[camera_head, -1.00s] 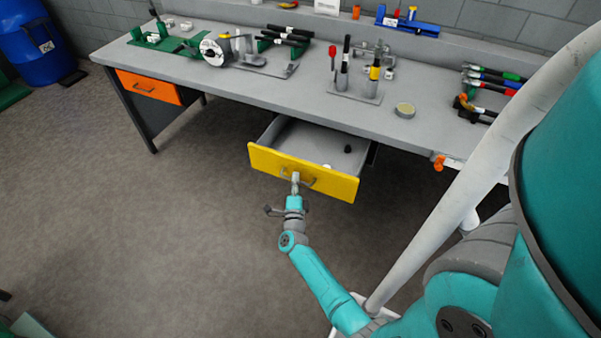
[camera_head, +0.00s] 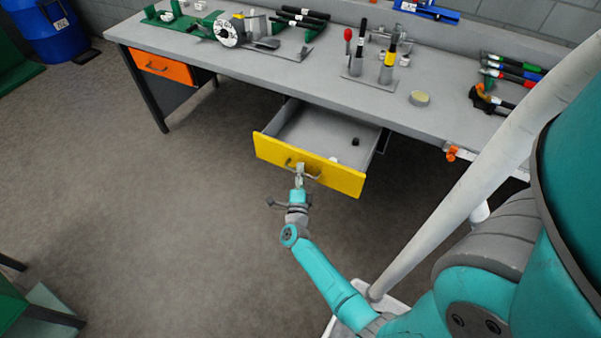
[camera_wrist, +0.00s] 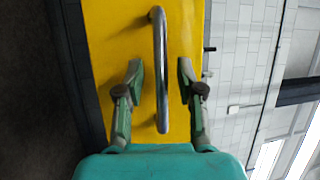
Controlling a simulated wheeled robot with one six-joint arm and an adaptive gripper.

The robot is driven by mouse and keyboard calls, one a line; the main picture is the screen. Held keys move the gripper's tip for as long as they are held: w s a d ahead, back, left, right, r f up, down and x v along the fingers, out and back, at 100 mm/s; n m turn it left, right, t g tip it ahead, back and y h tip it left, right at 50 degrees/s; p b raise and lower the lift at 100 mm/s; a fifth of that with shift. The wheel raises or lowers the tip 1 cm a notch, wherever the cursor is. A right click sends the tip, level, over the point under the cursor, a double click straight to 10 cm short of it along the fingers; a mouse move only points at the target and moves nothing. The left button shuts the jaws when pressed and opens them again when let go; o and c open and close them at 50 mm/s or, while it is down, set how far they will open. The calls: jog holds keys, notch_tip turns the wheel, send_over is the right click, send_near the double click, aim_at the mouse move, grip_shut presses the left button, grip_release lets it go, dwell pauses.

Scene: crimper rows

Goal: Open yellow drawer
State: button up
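The yellow drawer (camera_head: 310,165) is pulled well out from under the grey workbench, and its grey tray shows from above. A metal bar handle (camera_wrist: 160,70) sits on its yellow front. My gripper (camera_wrist: 160,72) is at the handle, with one finger on each side of the bar. In the wrist view a gap shows between each fingertip and the bar, so the fingers look open around it. My gripper (camera_head: 299,172) covers part of the handle in the head view.
Inside the drawer lie a small black piece (camera_head: 355,141) and a small white piece (camera_head: 334,158). The workbench (camera_head: 290,72) holds several tools. An orange drawer (camera_head: 163,67) is shut at its left.

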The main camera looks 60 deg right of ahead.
jog(key=v, duration=1.2)
dwell(0.6)
jog(key=s+a+r+n+t+y, duration=0.3)
jog(key=s+a+r+n+y, duration=0.6)
jog(key=s+a+n, duration=0.3)
jog(key=s+a+r+n+t+y, duration=0.2)
jog(key=s+a+r+n+y, duration=0.6)
jog(key=s+a+r+n, duration=0.4)
jog(key=n, duration=0.5)
jog(key=shift+s+a+r+n+t+y, duration=0.2)
jog(key=shift+a+r+n+t+y, duration=0.1)
jog(key=shift+n+t+y, duration=0.1)
